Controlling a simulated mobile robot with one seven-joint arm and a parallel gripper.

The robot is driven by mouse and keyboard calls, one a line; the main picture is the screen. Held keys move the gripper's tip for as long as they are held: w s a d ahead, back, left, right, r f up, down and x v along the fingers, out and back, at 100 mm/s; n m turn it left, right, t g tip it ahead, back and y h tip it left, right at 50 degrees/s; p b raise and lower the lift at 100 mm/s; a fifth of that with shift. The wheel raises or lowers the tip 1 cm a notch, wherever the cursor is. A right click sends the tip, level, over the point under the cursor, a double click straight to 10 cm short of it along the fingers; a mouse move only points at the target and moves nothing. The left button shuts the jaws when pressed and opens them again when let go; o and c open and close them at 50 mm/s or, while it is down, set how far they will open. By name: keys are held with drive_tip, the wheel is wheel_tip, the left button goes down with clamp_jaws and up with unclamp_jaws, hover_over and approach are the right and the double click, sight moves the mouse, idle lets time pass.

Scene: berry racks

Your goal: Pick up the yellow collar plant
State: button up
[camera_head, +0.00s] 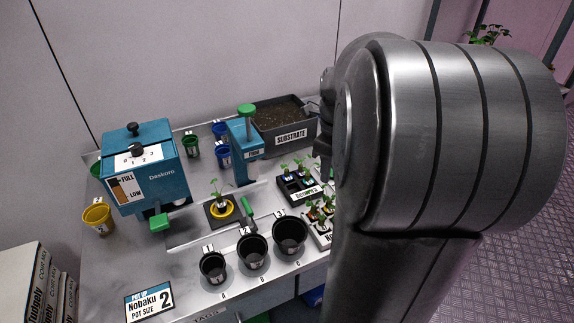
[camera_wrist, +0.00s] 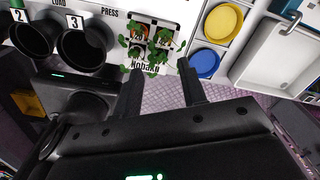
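A seedling with a yellow ring (camera_head: 222,208) around its base stands upright on a dark square pad in the middle of the bench in the head view. Other seedlings sit in a black tray (camera_head: 292,192) and in a white Nobaku tray (camera_head: 318,236), partly hidden by my arm. The Nobaku tray (camera_wrist: 123,38) also shows in the wrist view, with several leafy plants; their collar colours are hard to tell. My gripper (camera_wrist: 159,68) is open and empty, its fingers apart just below this tray in the picture.
Black pots (camera_head: 252,252) stand in numbered places at the bench front. A blue Daskoro machine (camera_head: 145,170), a blue press (camera_head: 243,150) and a substrate bin (camera_head: 285,128) stand behind. In the wrist view, yellow (camera_wrist: 223,23) and blue (camera_wrist: 205,63) discs and a white basin (camera_wrist: 278,55) lie right.

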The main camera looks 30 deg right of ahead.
sight(330, 200)
drive_tip(key=shift+m, duration=0.8)
drive_tip(key=f, duration=0.3)
drive_tip(key=d+f, duration=0.1)
drive_tip(key=f, duration=0.7)
drive_tip(key=shift+w+d+f, duration=0.1)
drive_tip(key=shift+d+f, duration=0.05)
drive_tip(key=shift+f, duration=0.05)
clamp_jaws()
